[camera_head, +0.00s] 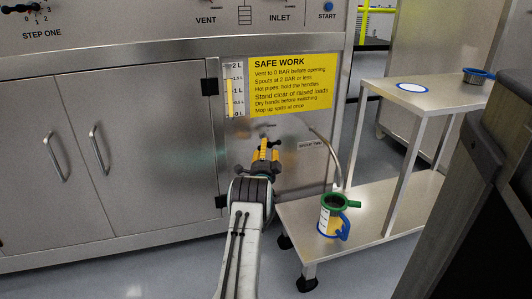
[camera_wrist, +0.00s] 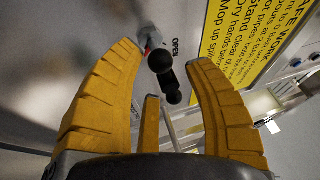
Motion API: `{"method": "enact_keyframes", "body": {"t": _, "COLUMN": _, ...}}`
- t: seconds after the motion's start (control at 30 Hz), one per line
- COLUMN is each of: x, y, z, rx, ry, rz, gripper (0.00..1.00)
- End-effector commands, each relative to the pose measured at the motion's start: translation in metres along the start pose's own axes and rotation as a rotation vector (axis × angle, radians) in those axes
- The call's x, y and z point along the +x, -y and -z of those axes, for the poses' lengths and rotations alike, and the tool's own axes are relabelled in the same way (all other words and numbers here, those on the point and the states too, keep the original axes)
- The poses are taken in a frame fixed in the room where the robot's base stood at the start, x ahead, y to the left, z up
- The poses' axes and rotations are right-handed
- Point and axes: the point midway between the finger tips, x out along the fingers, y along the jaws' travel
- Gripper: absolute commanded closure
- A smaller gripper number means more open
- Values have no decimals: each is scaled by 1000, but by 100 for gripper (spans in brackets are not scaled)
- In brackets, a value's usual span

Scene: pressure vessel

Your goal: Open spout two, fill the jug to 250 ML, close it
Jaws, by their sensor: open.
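My gripper (camera_head: 269,149) is at the front panel. In the wrist view my gripper (camera_wrist: 166,58) has its yellow fingers spread apart around a black-knobbed valve handle (camera_wrist: 160,61), with no clear contact. The word OPEN is printed beside the handle. The handle (camera_head: 276,143) shows partly behind the fingers in the head view. The metal spout pipe (camera_head: 330,150) curves down from the panel, near a small label that seems to read SPOUT TWO.
The jug stands on the lower shelf (camera_head: 385,207) of a metal trolley. The upper shelf (camera_head: 435,98) holds a blue-ringed white disc (camera_head: 412,88) and a pan (camera_head: 478,76). A yellow safety sign (camera_head: 290,85) and a level gauge (camera_head: 229,97) are above my gripper.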

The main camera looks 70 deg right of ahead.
Motion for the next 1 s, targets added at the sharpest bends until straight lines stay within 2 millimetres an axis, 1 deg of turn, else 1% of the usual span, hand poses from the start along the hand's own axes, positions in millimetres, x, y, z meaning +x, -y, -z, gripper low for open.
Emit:
{"method": "enact_keyframes", "body": {"t": 0.1, "x": 6, "y": 0, "z": 0, "rx": 0, "ry": 0, "rz": 2, "gripper": 53}}
{"method": "enact_keyframes", "body": {"t": 0.3, "x": 11, "y": 0, "z": 0, "rx": 0, "ry": 0, "rz": 0, "gripper": 53}}
{"method": "enact_keyframes", "body": {"t": 0.63, "x": 12, "y": 0, "z": 0, "rx": 0, "ry": 0, "rz": -1, "gripper": 53}}
{"method": "enact_keyframes", "body": {"t": 0.67, "x": 12, "y": 0, "z": 0, "rx": 0, "ry": 0, "rz": -1, "gripper": 51}}
{"method": "enact_keyframes", "body": {"t": 1.0, "x": 12, "y": 0, "z": 0, "rx": 0, "ry": 0, "rz": -1, "gripper": 82}}
